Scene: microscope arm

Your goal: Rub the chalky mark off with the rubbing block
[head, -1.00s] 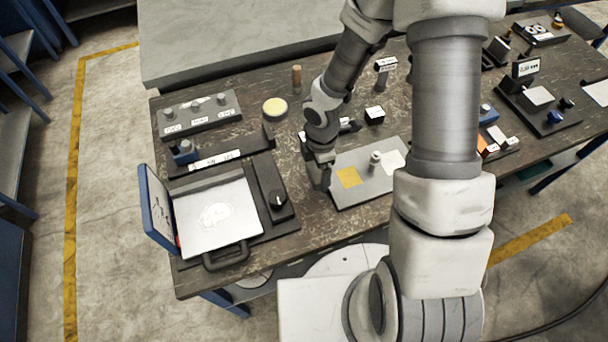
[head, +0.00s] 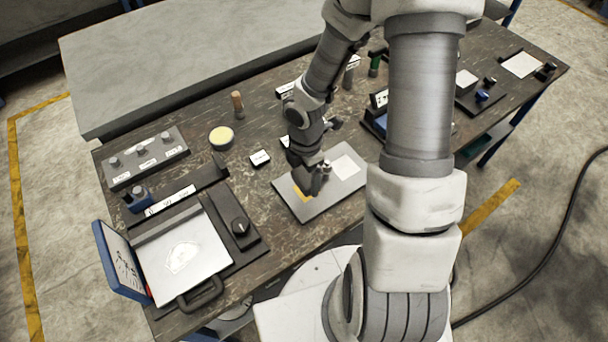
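The chalky mark (head: 181,257) is a white smudge on the pale square plate (head: 211,245) at the lower left. My gripper (head: 314,190) points down over the grey tray (head: 296,207), close to its yellow patch (head: 302,194). A small grey upright knob (head: 326,168) shows right beside my gripper; it may be the handle of the rubbing block, but I cannot tell. My wrist and fingers hide part of the tray. I cannot see whether the fingers are open or whether they touch the knob.
A white square (head: 345,165) lies on the tray. A black block with a white label (head: 260,158), a yellow-topped round tin (head: 221,137) and a wooden peg (head: 237,104) stand behind. A blue upright panel (head: 121,259) edges the plate.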

